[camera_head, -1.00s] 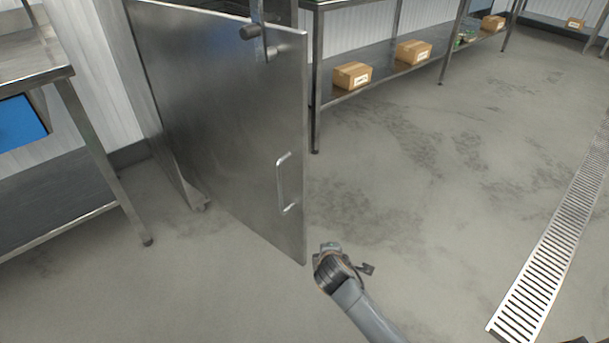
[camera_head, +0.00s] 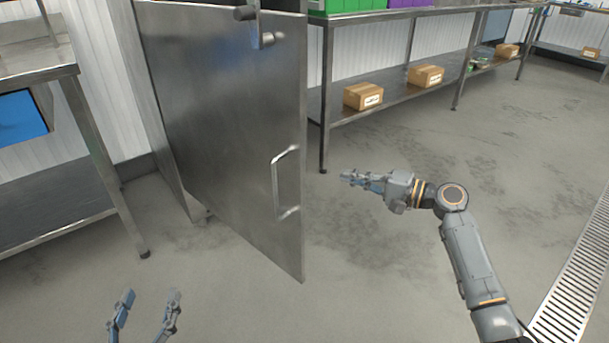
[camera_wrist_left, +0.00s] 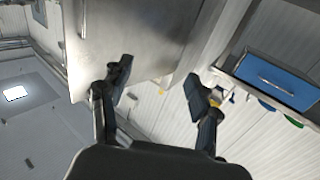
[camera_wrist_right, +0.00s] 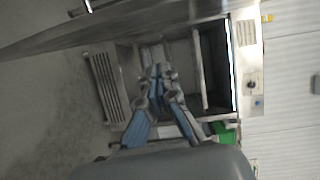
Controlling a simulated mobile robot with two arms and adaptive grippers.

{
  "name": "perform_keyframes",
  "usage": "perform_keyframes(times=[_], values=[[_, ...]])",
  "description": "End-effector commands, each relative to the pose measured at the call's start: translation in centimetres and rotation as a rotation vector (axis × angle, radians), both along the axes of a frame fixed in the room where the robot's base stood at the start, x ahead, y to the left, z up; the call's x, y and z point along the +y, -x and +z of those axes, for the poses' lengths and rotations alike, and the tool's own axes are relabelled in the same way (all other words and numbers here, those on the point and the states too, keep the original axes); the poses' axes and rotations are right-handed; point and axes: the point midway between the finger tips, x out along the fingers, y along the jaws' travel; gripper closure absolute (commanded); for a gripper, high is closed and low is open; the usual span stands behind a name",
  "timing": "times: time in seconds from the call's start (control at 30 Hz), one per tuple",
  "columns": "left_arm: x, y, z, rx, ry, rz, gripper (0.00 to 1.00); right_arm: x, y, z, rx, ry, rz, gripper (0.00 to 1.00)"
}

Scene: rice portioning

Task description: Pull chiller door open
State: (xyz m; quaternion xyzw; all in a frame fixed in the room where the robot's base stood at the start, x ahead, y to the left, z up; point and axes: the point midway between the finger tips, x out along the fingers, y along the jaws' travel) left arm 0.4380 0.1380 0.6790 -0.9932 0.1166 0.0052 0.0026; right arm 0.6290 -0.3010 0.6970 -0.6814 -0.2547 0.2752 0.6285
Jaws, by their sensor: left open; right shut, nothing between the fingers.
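The chiller door (camera_head: 220,120) is a large steel panel standing swung out, with a vertical bar handle (camera_head: 279,185) near its free edge. My right gripper (camera_head: 347,178) is shut and empty, to the right of that free edge and apart from the handle. In the right wrist view its fingers (camera_wrist_right: 158,75) meet in front of the chiller (camera_wrist_right: 246,60), whose dark opening shows. My left gripper (camera_head: 150,298) is open and empty at the bottom left, in front of the door and apart from it. In the left wrist view its fingers (camera_wrist_left: 158,85) are spread, with a steel panel behind them.
A steel table (camera_head: 40,70) with a blue item (camera_head: 20,118) under its top stands at the left. A steel shelf (camera_head: 400,92) with cardboard boxes (camera_head: 363,96) runs behind the door to the right. A drain grate (camera_head: 585,270) lies at the right. The floor between is clear.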

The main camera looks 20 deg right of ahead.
Motion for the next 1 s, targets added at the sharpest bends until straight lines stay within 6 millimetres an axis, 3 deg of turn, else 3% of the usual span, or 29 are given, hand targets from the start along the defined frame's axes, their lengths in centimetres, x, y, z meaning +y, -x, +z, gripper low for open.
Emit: perform_keyframes(times=[0.1, 0.27, 0.7, 1.0], values=[[0.0, 0.2, 0.8, -0.025, 0.006, -0.001, 0.38, -0.4, 0.1, 1.4, 0.001, -0.074, 0.008, 1.00], [-0.1, 0.2, 1.7, -0.071, 0.018, -0.004, 0.38, 0.5, -0.8, 1.6, 0.001, -0.088, 0.010, 1.00], [-0.7, 1.4, 7.6, -0.410, 0.109, -0.025, 0.38, 6.9, -7.2, 1.6, 0.000, -0.083, 0.011, 1.00], [-0.7, 1.5, 8.1, -0.426, 0.114, -0.025, 0.38, 9.7, -5.0, 1.6, 0.002, -0.081, 0.009, 1.00]])
